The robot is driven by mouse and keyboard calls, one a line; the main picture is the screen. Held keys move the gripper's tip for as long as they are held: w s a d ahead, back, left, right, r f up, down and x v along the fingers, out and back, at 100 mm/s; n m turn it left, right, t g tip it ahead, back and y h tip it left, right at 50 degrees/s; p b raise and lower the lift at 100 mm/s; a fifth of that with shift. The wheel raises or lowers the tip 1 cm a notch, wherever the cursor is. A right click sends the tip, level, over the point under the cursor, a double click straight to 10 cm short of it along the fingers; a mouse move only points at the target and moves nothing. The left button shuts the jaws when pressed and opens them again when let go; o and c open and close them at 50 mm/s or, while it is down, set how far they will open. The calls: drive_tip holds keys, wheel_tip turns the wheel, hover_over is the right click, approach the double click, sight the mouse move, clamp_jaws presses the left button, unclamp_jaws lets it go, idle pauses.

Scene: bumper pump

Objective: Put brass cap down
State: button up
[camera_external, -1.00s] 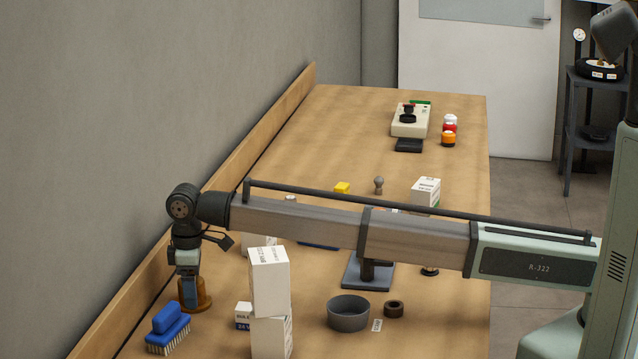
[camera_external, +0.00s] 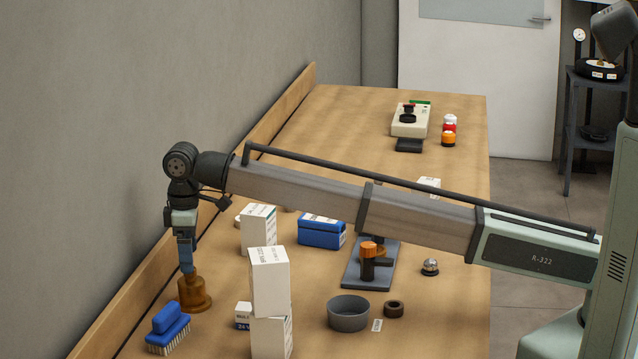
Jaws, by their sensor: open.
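The brass cap (camera_external: 194,296) stands upright on the wooden table at the left, close to the back board. It has a wide round base and a narrower neck. My gripper (camera_external: 187,268) is directly above it, pointing down, with the fingertips at about the top of the neck. The jaws are open, though the gap between the fingers is hard to see from this side. Whether the fingertips still touch the cap cannot be told.
A blue brush (camera_external: 168,328) lies just in front of the cap. Stacked white boxes (camera_external: 270,282) stand to its right. Further right are a grey bowl (camera_external: 348,314), a dark ring (camera_external: 394,309), a blue box (camera_external: 321,232) and an orange-topped fixture (camera_external: 368,262). The far table is mostly clear.

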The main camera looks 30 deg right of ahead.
drive_tip(key=shift+r, duration=1.65)
